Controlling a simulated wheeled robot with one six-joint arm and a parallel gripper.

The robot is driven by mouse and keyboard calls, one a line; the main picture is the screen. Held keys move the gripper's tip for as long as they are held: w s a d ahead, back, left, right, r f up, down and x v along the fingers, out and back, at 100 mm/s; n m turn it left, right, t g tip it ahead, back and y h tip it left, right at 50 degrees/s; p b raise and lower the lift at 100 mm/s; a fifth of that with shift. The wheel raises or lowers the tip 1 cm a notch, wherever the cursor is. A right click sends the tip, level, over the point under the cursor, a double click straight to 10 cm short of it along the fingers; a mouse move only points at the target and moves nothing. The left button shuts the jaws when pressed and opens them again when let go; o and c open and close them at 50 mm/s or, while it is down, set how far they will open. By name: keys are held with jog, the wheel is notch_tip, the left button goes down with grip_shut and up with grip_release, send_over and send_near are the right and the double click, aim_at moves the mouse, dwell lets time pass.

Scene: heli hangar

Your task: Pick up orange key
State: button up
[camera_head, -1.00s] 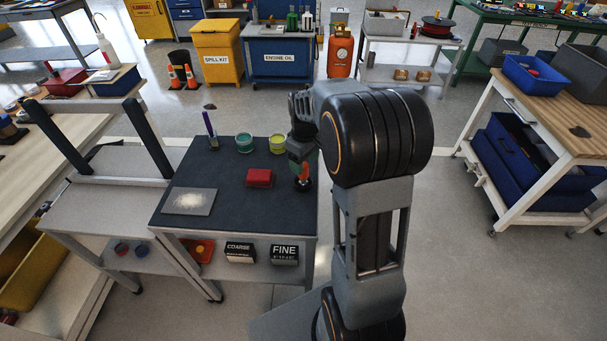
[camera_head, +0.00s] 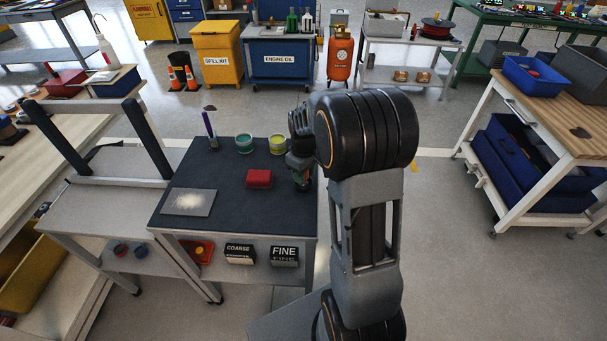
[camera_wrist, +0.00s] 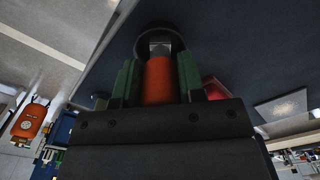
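The orange key appears to be the upright orange handle (camera_wrist: 159,80) in the wrist view, with a metal collar and a dark round end (camera_wrist: 159,38) beyond it. My gripper (camera_wrist: 160,75) has one green finger on each side of the handle, very close to it. Whether the fingers press on it cannot be told. In the head view my gripper (camera_head: 302,182) is low over the right edge of the dark-topped table (camera_head: 230,210) and hides most of the key.
A red block (camera_head: 259,179) lies just left of my gripper. A grey plate with pale powder (camera_head: 188,202), a purple-handled tool (camera_head: 210,130), a teal jar (camera_head: 244,143) and a yellow-green jar (camera_head: 277,145) are also on the table. Bare floor lies to the right.

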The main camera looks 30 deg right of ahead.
jog(key=c, duration=0.5)
jog(key=shift+r, duration=0.1)
jog(key=shift+c, duration=0.2)
